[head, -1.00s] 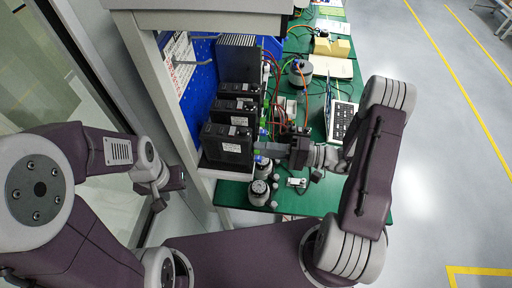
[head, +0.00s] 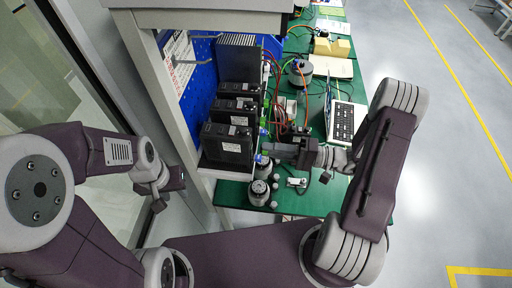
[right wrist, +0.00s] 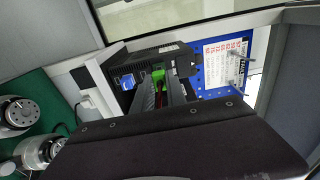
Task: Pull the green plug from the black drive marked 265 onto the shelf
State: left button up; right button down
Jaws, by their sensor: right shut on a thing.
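Black drives stand in a row on the shelf (head: 212,172): a near one (head: 225,148), a middle one (head: 232,112) and a finned one (head: 237,62) behind. Their markings are too small to read. My right gripper (head: 268,148) is at the right face of the near drive, shut on the green plug (right wrist: 158,76), which shows between its fingers in the right wrist view. In the head view the fingers mostly hide the plug; I cannot tell whether it is clear of its socket. My left gripper (head: 170,190) hangs left of the shelf, away from the drives; its opening is unclear.
A round motor (head: 259,191) stands on the green bench (head: 232,194) just below my right gripper. Red and dark cables run behind the gripper. A keypad panel (head: 344,122) lies to the right. A blue pegboard (head: 200,88) backs the shelf.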

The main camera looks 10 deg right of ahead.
jog(key=shift+v, duration=1.85)
jog(key=w+d+n+t+h+b, duration=0.1)
jog(key=w+d+n+t+b, duration=0.15)
jog(key=w+n+b, duration=0.8)
jog(key=w+d+n+t+h+b, duration=0.1)
jog(key=w+d+n+b, duration=0.35)
jog(key=w+b, duration=1.05)
jog(key=shift+n, duration=0.3)
jog(key=a+f+b, duration=0.2)
jog(key=a+b, duration=0.1)
jog(key=b, duration=0.1)
jog(key=a+f+b, duration=0.2)
jog(key=a+b, duration=0.1)
jog(key=b, duration=0.2)
jog(key=a+f+b, duration=0.3)
jog(key=b, duration=0.1)
jog(key=shift+w+a+b, duration=0.3)
jog(key=shift+w+b, duration=0.05)
jog(key=shift+w, duration=0.05)
jog(key=shift+d+f+b, duration=0.1)
jog(key=shift+f+b, duration=0.35)
jog(key=shift+b, duration=0.05)
